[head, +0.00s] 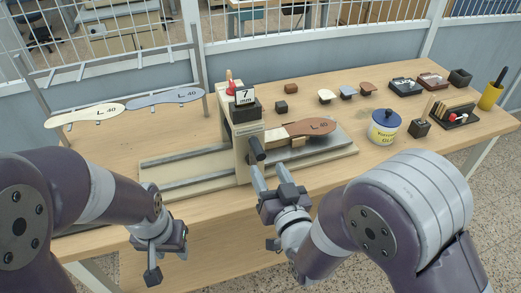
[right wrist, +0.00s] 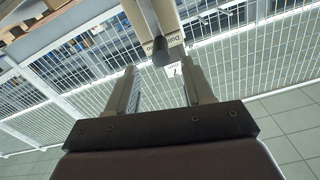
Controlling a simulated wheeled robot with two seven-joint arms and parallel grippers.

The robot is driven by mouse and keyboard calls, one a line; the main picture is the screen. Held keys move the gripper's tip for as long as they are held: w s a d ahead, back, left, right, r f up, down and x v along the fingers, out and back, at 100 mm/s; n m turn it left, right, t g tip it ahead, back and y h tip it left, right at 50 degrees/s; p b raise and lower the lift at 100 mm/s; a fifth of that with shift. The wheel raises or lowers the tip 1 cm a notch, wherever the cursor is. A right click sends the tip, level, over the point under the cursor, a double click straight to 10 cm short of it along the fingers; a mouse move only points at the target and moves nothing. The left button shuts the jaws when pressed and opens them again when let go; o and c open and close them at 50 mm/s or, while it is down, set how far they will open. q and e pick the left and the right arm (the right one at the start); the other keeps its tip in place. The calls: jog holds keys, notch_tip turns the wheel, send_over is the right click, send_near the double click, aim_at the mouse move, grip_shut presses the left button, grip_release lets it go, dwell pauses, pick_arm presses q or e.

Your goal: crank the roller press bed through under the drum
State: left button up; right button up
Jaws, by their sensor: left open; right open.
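The roller press (head: 241,140) stands mid-table, with a red-knobbed top and a "7" card. Its long bed (head: 190,178) runs left to right under the press. A brown "L 40" sole piece (head: 312,128) lies on the bed's right part, on pale blocks. A dark crank grip (head: 256,149) sticks out of the press front; it also shows in the right wrist view (right wrist: 160,52). My right gripper (head: 272,178) is open just in front of and below the grip, its fingers pointing at it. My left gripper (head: 160,262) is open and empty near the table's front edge. The drum is hidden.
A rack (head: 112,75) with cream and grey "L 40" sole pieces stands at the back left. A blue-lidded jar (head: 384,127), small blocks, stamp pads and a yellow cup (head: 490,96) stand to the right.

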aim_at(261, 158)
jog(key=p+x, duration=0.1)
jog(key=x, duration=0.6)
jog(key=shift+w+a, duration=0.15)
jog(key=shift+w, duration=0.2)
jog(key=shift+c, duration=0.4)
grip_shut()
